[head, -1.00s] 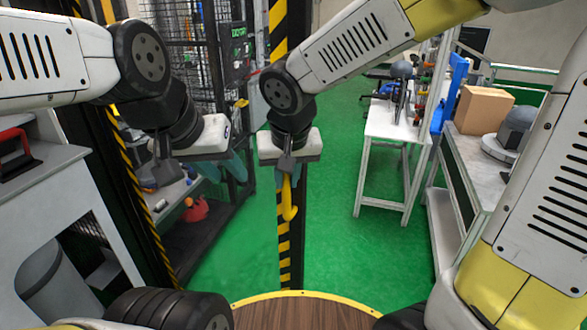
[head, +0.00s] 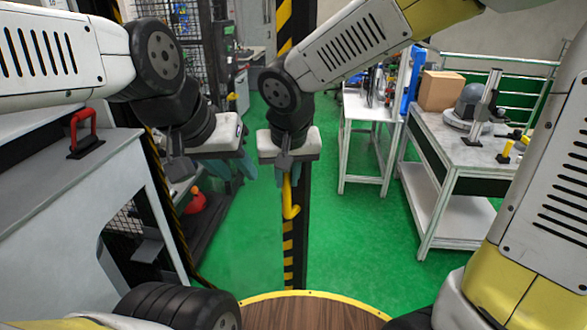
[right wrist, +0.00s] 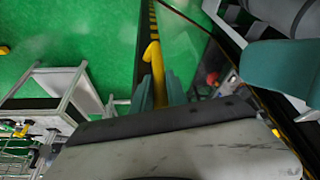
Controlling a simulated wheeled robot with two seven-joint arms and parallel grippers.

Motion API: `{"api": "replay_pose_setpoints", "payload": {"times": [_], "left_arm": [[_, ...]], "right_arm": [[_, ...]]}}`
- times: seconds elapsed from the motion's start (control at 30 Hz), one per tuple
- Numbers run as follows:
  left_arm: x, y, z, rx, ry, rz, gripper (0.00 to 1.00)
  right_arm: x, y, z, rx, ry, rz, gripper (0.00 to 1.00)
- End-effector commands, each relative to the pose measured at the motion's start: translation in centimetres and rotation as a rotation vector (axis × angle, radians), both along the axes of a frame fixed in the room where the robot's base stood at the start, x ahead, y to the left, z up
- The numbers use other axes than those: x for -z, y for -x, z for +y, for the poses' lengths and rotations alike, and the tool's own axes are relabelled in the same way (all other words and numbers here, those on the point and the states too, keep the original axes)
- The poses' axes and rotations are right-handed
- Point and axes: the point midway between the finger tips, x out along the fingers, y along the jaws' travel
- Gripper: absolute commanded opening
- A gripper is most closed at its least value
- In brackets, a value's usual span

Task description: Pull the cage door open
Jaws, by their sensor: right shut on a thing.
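The cage door shows as a dark, narrow edge with yellow-black stripes (head: 288,255), upright in front of me. Its yellow handle (head: 291,205) hangs below my right gripper (head: 287,172), which is shut on it. The right wrist view shows the yellow handle (right wrist: 153,65) between the teal fingers of my right gripper (right wrist: 158,92). My left gripper (head: 222,168) is beside it to the left, off the handle. Its teal fingers are partly hidden behind its own body, so its opening is unclear.
A grey bench (head: 60,190) with a red handle (head: 85,132) is close on the left. Black mesh (head: 187,15) stands behind. A white table (head: 368,108) and a grey workbench (head: 440,140) with a cardboard box (head: 440,90) are at right. Green floor (head: 350,235) is clear between.

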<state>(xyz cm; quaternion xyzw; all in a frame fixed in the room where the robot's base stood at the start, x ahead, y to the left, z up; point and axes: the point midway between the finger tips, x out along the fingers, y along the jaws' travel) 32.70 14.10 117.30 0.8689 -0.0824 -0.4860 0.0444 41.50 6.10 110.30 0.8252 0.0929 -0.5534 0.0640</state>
Motion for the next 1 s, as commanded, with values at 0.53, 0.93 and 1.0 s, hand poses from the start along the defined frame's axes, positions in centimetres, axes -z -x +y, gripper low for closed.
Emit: {"api": "replay_pose_setpoints", "payload": {"times": [0.53, 0.93, 1.0], "left_arm": [[0.0, 0.0, 0.0, 0.000, 0.000, 0.000, 0.36], [0.0, 0.0, 0.0, 0.000, 0.000, 0.000, 0.36], [0.0, 0.0, 0.0, 0.000, 0.000, 0.000, 0.36]], "right_arm": [[-0.3, -0.2, 0.6, -0.014, -0.012, -0.011, 0.40], [-0.7, 0.0, 0.3, -0.006, -0.008, -0.008, 0.40], [-1.5, 0.3, 0.3, -0.007, -0.008, -0.010, 0.40]]}}
